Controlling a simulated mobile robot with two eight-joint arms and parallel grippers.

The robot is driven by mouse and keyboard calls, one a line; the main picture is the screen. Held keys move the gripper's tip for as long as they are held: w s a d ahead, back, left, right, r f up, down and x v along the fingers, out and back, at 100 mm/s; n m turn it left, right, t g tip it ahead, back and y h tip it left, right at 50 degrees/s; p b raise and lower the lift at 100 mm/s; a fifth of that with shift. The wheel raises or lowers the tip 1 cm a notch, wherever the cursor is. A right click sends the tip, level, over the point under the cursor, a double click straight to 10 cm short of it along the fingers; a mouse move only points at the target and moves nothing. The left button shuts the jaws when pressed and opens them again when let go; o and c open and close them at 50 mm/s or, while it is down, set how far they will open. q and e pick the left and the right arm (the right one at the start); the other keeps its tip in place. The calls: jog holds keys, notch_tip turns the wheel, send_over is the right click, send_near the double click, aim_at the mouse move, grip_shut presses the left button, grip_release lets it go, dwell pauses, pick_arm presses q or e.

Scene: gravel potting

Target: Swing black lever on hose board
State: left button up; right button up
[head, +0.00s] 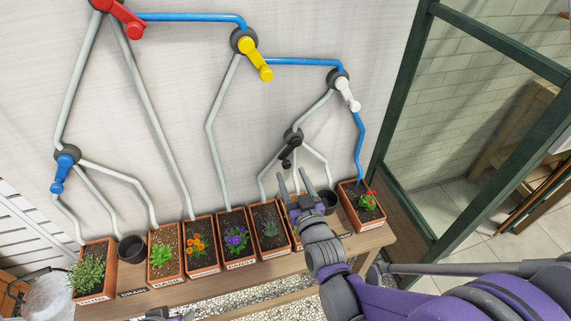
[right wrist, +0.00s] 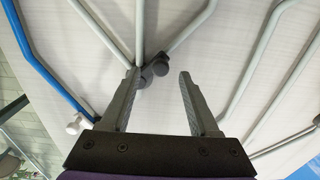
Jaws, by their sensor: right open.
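The black lever (head: 287,160) sits on a dark round valve (head: 293,136) on the hose board and points down and slightly left. My right gripper (head: 293,174) is open, its two fingers pointing up at the board just below the black lever. In the right wrist view the dark valve and lever (right wrist: 158,67) show between and beyond the open fingers (right wrist: 158,80), nearer the left finger. Nothing is between the fingers, and I see no clear contact with the lever. A small dark part of my left arm (head: 168,315) shows at the bottom edge; its jaws cannot be made out.
Other levers are red (head: 126,20), yellow (head: 256,60), white (head: 348,94) and blue (head: 60,175). Grey and blue hoses run between valves. A wooden bench (head: 225,288) below holds several planters, including one with red flowers (head: 366,203). A green frame (head: 400,95) stands at the right.

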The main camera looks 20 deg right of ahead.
aim_at(288, 167)
jog(key=w, duration=0.5)
jog(key=shift+w+a, duration=0.1)
jog(key=shift+w, duration=0.15)
grip_shut()
jog(key=shift+r, duration=0.1)
dwell(1.1)
